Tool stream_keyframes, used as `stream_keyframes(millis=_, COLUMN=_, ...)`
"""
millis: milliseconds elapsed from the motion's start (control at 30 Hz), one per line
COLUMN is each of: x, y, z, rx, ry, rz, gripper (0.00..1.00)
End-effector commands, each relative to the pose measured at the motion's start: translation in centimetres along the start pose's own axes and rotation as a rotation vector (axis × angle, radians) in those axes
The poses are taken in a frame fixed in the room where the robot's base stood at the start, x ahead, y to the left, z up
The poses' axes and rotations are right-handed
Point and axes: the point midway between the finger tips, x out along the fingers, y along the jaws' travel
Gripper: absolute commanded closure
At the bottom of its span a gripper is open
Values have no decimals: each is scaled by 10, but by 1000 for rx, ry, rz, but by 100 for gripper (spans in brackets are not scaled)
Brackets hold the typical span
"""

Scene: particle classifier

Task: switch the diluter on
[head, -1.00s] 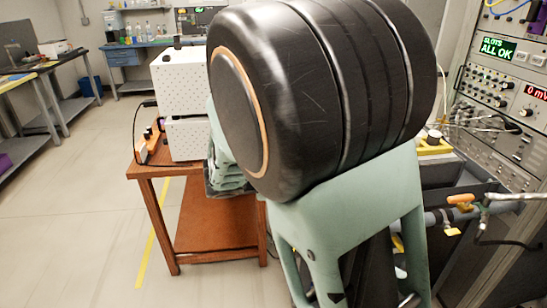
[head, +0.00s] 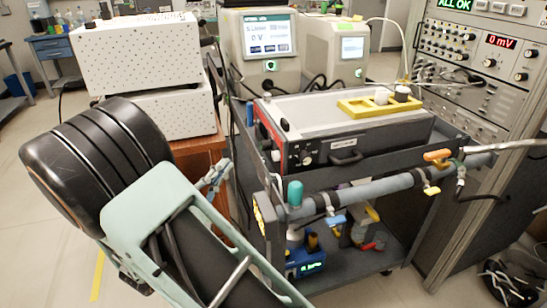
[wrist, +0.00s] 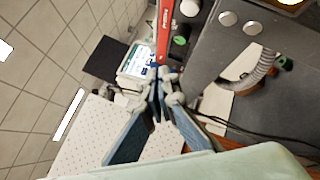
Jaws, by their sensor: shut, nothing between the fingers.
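No label readable here says "diluter", so I cannot tell for certain which unit it is. A grey and black box (head: 345,125) with a knobbed front panel and a red side stands on the cart. A red-edged panel with a round green button (wrist: 180,41) shows at the top of the wrist view.
White perforated boxes (head: 135,55) stand on a brown table to the left. Two screened instruments (head: 262,50) are behind the box. A grey pipe (head: 365,190) with orange and blue valve handles crosses the cart's front. An instrument rack (head: 470,75) stands at right.

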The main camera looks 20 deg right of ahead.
Motion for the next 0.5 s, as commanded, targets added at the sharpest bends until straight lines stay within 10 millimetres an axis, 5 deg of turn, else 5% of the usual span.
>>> stream_keyframes(millis=500, x=30, y=-22, z=23, rx=-4, ry=-3, rz=-3, gripper=100)
